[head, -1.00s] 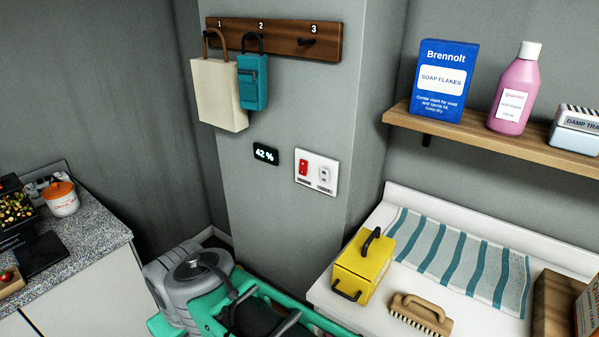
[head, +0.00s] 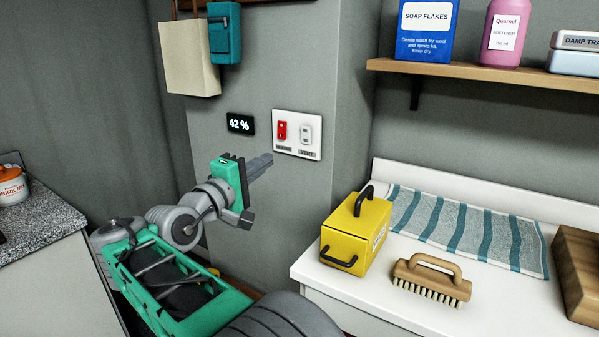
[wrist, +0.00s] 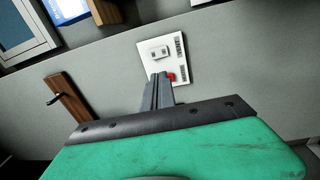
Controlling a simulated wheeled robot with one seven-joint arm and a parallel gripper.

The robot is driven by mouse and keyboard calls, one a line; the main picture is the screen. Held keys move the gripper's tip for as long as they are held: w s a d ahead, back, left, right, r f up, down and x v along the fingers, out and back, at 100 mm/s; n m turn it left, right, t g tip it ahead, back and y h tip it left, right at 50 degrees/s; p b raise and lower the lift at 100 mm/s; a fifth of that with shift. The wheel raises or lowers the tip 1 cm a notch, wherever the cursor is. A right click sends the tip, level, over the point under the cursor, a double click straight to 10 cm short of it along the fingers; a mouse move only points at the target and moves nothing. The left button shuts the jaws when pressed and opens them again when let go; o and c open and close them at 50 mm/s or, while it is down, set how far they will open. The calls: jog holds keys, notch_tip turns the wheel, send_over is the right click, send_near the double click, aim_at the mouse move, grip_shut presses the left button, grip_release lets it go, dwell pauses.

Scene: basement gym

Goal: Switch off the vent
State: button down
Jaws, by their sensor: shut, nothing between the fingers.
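A white switch plate (head: 297,152) is on the grey pillar wall, with a red rocker switch (head: 282,130) on its left and a white vent switch (head: 305,134) on its right. The label under the right one seems to read VENT. My gripper (head: 268,160) is shut and empty, just below and left of the plate in the head view. In the wrist view the closed fingers (wrist: 161,76) point at the plate (wrist: 180,46), overlapping its edge by the red switch (wrist: 170,77). The white switch (wrist: 159,53) lies beyond the fingertips. I cannot tell whether the fingers touch the plate.
A display reading 42 % (head: 240,124) is left of the plate. A counter (head: 400,308) at right holds a yellow box (head: 350,245), a brush (head: 430,280) and a striped towel (head: 465,230). A shelf (head: 480,75) is above.

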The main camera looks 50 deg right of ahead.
jog(key=shift+s+r+g+h, duration=0.3)
jog(key=shift+s+r+g, duration=0.1)
jog(key=shift+r, duration=0.05)
jog(key=shift+d+r+p, duration=0.1)
jog(key=shift+p, duration=0.45)
jog(key=p, duration=1.2)
send_near(306, 130)
jog(key=d, duration=0.7)
jog(key=shift+w+r, duration=0.2)
jog(key=shift+r, duration=0.15)
jog(key=shift+b, duration=0.3)
jog(key=shift+a, duration=0.1)
